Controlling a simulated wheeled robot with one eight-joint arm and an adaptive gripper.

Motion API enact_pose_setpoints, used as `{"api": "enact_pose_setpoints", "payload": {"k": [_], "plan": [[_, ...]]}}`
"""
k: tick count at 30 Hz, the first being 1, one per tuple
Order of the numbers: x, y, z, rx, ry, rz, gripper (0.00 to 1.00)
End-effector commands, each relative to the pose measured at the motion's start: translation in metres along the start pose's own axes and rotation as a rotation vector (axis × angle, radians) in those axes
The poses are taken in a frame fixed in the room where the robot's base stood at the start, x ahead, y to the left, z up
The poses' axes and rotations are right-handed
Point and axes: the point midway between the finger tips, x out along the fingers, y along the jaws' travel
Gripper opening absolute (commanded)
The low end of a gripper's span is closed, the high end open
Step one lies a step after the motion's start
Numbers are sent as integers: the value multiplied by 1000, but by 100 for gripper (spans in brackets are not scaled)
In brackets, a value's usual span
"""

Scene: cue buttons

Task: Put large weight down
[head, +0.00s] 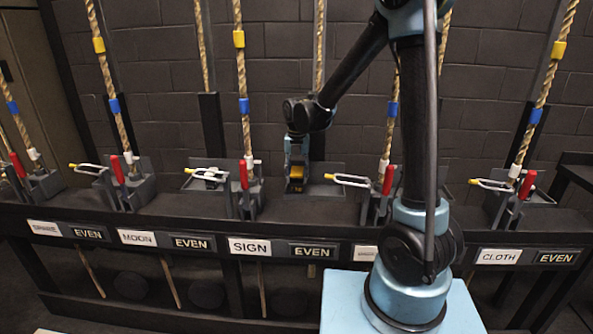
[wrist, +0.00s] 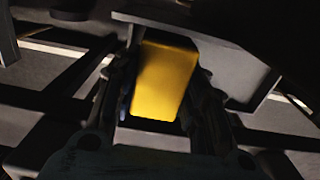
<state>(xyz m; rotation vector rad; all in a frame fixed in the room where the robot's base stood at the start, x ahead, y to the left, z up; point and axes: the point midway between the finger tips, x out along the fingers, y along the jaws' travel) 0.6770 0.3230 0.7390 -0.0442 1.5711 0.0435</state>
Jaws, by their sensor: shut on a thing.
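A yellow block (wrist: 165,80) sits between the two dark fingers of my gripper (wrist: 160,105) in the wrist view. I take it for the large weight, but no size mark or label shows. In the head view my gripper (head: 296,182) points down at the dark rail, between two rope stations, with a bit of the yellow block (head: 297,171) showing. The gripper is shut on the block. Grey plates lie close around the block in the wrist view. I cannot tell whether the block touches the surface under it.
Along the dark rail (head: 150,222) stand several rope locks with red handles (head: 243,174) and pale loops (head: 352,180). Ropes with yellow and blue bands rise from them. Labels such as SIGN (head: 249,246) and CLOTH (head: 499,256) line the front. A brick wall stands behind.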

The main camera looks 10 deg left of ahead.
Motion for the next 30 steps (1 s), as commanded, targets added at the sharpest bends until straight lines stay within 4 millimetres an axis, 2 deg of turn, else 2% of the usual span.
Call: {"api": "enact_pose_setpoints", "payload": {"k": [12,13,15,26,30], "plan": [[3,1,0,-1,0,0,0],[3,1,0,-1,0,0,44],[3,1,0,-1,0,0,60],[2,1,0,-2,0,0,60],[-6,1,-1,-2,0,0,60]]}}
